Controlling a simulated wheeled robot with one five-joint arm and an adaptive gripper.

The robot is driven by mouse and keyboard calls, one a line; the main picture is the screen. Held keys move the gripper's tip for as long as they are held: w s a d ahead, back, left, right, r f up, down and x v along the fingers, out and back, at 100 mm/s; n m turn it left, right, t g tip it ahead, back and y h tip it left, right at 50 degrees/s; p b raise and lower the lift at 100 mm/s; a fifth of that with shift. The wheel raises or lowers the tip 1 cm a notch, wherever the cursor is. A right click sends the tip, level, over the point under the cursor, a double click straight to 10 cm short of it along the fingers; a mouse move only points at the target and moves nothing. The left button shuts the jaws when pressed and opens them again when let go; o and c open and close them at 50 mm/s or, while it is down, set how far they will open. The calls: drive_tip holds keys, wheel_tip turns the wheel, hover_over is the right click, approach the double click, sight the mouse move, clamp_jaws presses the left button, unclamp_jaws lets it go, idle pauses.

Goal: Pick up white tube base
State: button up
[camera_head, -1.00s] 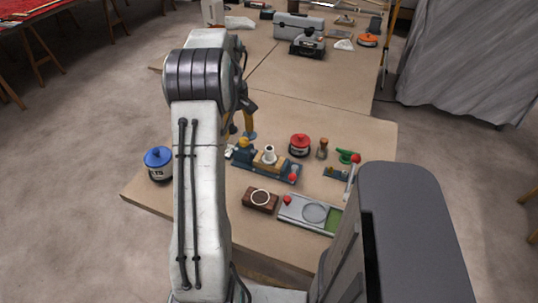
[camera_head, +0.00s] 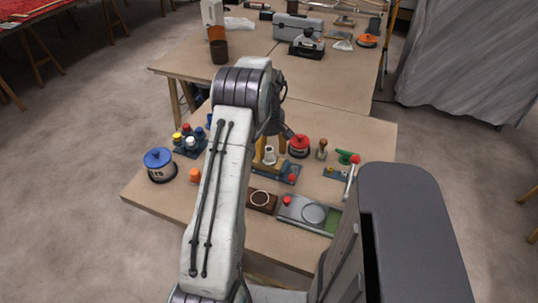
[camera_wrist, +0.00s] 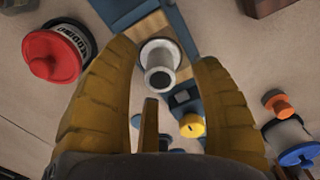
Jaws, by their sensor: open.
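The white tube base (camera_head: 269,155) stands on a wooden block on a blue board (camera_head: 288,172) near the middle of the near table. In the wrist view the white tube base (camera_wrist: 159,62) shows its flange and open round end, with the wooden block and blue board behind it. My gripper (camera_wrist: 163,58) is open, with one yellow finger on each side of the tube in the picture. I cannot tell whether either finger touches it. In the head view my gripper (camera_head: 268,144) hangs over the board, and my arm hides part of the board.
A red-lidded pot (camera_head: 299,146) stands close behind the board, with a wooden-handled stamp (camera_head: 321,150) beside it. A blue-lidded pot (camera_head: 159,165) and an orange piece (camera_head: 195,175) are left. A brown block (camera_head: 262,200) and grey tray (camera_head: 309,213) lie in front.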

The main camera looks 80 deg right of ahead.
drive_tip(key=shift+f, duration=0.85)
clamp_jaws()
